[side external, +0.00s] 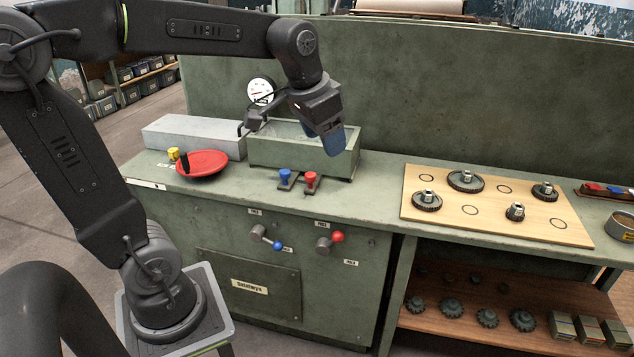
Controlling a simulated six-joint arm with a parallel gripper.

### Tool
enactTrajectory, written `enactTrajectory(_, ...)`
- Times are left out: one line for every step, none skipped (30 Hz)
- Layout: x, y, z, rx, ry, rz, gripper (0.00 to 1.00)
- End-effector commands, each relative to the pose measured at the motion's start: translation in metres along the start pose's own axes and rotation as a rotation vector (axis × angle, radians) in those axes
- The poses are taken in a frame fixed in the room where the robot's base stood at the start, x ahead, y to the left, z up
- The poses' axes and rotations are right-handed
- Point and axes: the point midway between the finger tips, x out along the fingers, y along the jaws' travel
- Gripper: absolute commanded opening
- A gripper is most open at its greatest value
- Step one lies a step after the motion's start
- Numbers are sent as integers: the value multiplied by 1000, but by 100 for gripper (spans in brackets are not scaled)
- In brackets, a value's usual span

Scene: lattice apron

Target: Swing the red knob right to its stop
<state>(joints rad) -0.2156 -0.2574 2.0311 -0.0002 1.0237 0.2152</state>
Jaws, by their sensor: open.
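On the front panel of the green bench, a lever with a red ball knob (337,237) sits on a round grey hub, the ball to the hub's upper right. Left of it, a lever with a blue ball knob (277,245) points down and right. A red cap (310,177) and a blue cap (285,176) stand on small dark mounts on the bench top above. My gripper (291,133) is open, in front of and over the green trough, well above the front-panel levers and apart from them. I see nothing between its fingers.
The green trough (285,153) stands behind the caps. A red dish (203,164) and a yellow knob (173,153) are at left. A wooden board (480,222) with several gears lies at right. The space before the front panel looks clear.

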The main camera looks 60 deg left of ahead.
Motion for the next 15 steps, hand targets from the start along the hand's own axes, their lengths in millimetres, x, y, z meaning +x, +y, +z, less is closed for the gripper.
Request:
enactTrajectory(10, -18, -19, -6, -30, -6, 64)
enactTrajectory(14, -28, -29, -4, -45, -8, 64)
enactTrajectory(21, -41, -41, -3, -63, -11, 64)
enactTrajectory(28, -52, -50, -3, -79, -11, 64)
enactTrajectory(34, -63, -58, -1, -94, -12, 64)
enactTrajectory(44, -78, -68, -1, -112, -12, 64)
enactTrajectory(51, -90, -75, -1, -127, -11, 64)
enactTrajectory(59, -103, -82, 0, -141, -10, 64)
enactTrajectory(70, -119, -89, 1, -159, -8, 64)
enactTrajectory(79, -132, -93, 0, -173, -5, 64)
enactTrajectory(89, -145, -97, 1, -187, -3, 64)
enactTrajectory(102, -162, -101, 1, -205, 2, 64)
enactTrajectory(112, -175, -104, 0, -217, 6, 64)
enactTrajectory(122, -189, -105, 0, -230, 10, 64)
enactTrajectory(136, -206, -105, 0, -247, 17, 64)
